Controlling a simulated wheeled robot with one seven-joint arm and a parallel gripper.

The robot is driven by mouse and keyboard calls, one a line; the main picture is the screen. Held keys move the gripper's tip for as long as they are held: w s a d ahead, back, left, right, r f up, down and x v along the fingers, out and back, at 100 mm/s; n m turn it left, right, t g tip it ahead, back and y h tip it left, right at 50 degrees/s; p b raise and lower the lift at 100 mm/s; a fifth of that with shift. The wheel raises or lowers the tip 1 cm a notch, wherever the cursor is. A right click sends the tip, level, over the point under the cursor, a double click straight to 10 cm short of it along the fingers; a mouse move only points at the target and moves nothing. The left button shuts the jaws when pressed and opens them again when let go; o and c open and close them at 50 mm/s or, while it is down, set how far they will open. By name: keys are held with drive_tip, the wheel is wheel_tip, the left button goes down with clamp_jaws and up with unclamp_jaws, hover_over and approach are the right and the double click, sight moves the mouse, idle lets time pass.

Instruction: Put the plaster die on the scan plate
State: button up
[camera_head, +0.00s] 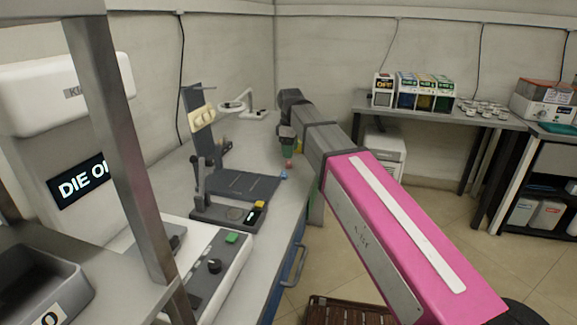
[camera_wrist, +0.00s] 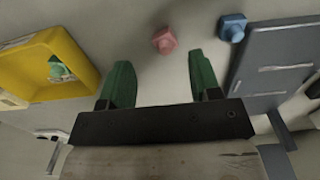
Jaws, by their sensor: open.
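Two small stub-shaped pieces stand on the grey bench near its right edge: a pink one (camera_head: 288,163) and a blue one (camera_head: 283,175). I cannot tell for sure which is the plaster die. In the wrist view, the pink piece (camera_wrist: 164,40) is beyond the gap between my fingertips, and the blue piece (camera_wrist: 232,27) is to the right. My gripper (camera_wrist: 161,72) is open and empty, its green fingers apart from both pieces; it also shows in the head view (camera_head: 289,146).
A yellow tray (camera_wrist: 82,55) lies left of my fingers in the wrist view. A dark flat plate (camera_head: 243,185) with an upright panel stands left of the pieces. A white machine (camera_head: 75,130) with a partly hidden screen is at left. A grey post blocks part of the view.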

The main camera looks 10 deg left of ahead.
sight(289, 160)
drive_tip(key=shift+s+a+f, duration=0.15)
drive_tip(key=shift+f, duration=1.15)
drive_tip(key=shift+s+a+f, duration=0.1)
drive_tip(key=shift+f, duration=1.15)
drive_tip(key=c, duration=1)
drive_tip(key=shift+o, duration=0.2)
drive_tip(key=shift+r, duration=0.15)
